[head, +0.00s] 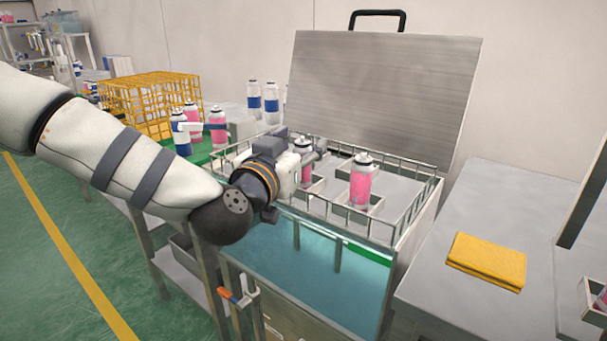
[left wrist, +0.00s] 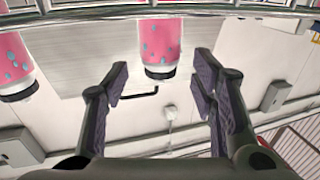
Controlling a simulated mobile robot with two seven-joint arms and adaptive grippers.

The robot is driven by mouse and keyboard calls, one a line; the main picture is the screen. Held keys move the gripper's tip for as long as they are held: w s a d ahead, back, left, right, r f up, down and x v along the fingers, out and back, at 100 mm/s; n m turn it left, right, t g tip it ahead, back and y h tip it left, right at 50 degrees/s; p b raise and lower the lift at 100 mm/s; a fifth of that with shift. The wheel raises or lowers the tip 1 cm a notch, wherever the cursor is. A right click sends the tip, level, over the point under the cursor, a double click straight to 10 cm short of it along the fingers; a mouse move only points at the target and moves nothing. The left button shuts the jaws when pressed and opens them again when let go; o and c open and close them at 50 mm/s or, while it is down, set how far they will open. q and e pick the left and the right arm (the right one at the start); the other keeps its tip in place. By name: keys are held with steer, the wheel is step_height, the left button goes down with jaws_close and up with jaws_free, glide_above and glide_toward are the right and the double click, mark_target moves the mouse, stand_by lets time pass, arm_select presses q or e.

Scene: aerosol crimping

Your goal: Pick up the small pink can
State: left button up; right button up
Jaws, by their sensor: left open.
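Two pink cans stand in holders inside the open metal bath. One pink can (head: 304,172) is partly hidden behind my left gripper (head: 318,150); the other pink can (head: 361,183) stands to its right. My left gripper is open and empty. In the left wrist view, which is upside down, a pink can with blue spots (left wrist: 160,40) appears ahead, between the open fingers (left wrist: 160,68) and apart from them. Another pink can (left wrist: 12,58) is at the left edge. I cannot tell which can is smaller.
The bath has a rail (head: 408,215) around it and a raised lid (head: 385,95) behind. A yellow basket (head: 150,100) and several pink and blue cans stand at the left. A yellow cloth (head: 486,261) lies on the right table.

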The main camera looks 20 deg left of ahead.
arm_select(q)
steer(key=shift+w+f, duration=0.1)
steer(key=shift+w, duration=0.7)
jaws_close()
